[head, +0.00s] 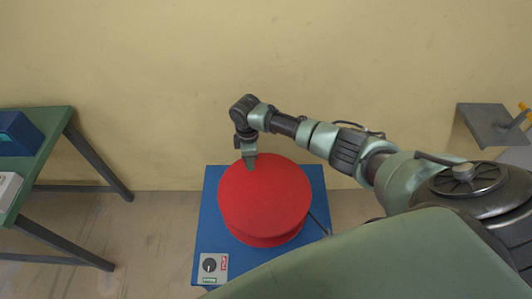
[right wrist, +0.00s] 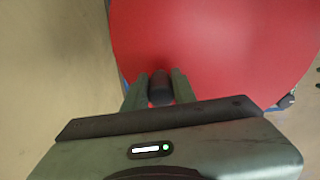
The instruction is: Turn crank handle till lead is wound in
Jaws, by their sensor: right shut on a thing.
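A red round drum (head: 268,195) stands on a blue base in the head view. The drum also fills much of the right wrist view (right wrist: 225,50). A short dark crank handle (right wrist: 161,88) stands up near the drum's edge. My right gripper (head: 250,164) reaches the drum's far left rim from above. In the right wrist view its two fingers (right wrist: 161,90) are shut on the handle, one on each side. A thin dark lead (head: 319,222) shows at the drum's right side on the base. The gripper hides the handle in the head view.
The blue base (head: 212,185) has a panel with a dark knob (head: 210,265) at its front left. A green table (head: 48,130) with boxes stands at the left. A grey plate (head: 487,121) is at the far right. A plain wall is behind.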

